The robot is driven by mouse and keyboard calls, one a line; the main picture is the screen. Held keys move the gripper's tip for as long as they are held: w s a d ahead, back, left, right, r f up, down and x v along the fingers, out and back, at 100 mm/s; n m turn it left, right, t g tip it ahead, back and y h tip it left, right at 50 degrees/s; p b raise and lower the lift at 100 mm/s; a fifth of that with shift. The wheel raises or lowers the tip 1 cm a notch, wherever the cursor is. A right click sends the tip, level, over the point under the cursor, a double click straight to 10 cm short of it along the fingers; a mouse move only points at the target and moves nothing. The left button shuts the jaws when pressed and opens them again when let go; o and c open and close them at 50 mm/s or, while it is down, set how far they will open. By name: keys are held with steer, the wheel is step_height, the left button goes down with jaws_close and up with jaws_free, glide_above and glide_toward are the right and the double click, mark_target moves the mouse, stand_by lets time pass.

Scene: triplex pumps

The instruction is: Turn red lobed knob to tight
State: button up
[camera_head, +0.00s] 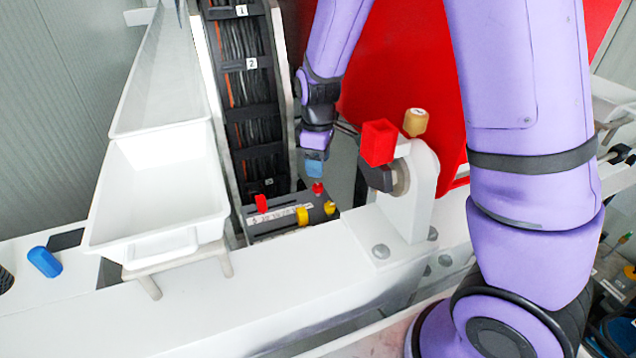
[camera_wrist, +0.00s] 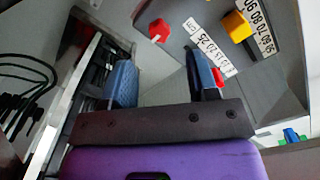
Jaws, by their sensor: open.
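Small red knobs show on a dark panel (camera_head: 285,224) with white scale strips. One red knob (camera_head: 262,203) is at the panel's left and another red knob (camera_head: 318,188) is at its far right, just under my gripper (camera_head: 314,168). I cannot make out lobes on either. In the wrist view my gripper (camera_wrist: 163,75) has its blue-padded fingers apart with nothing between them. There, one red knob (camera_wrist: 160,30) lies beyond the gap, and another red knob (camera_wrist: 217,77) is partly hidden behind the right finger.
Yellow knobs (camera_head: 302,215) sit on the panel's near side. A white bracket (camera_head: 421,185) with a red block (camera_head: 379,142) and tan knob (camera_head: 415,122) stands to the right. A white tray (camera_head: 160,190) and a cable rack (camera_head: 250,100) are to the left.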

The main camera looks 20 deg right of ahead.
mark_target(318, 185)
step_height(318, 185, down, 7)
steer(key=shift+r, duration=0.1)
stand_by(0.4)
steer(key=c, duration=0.9)
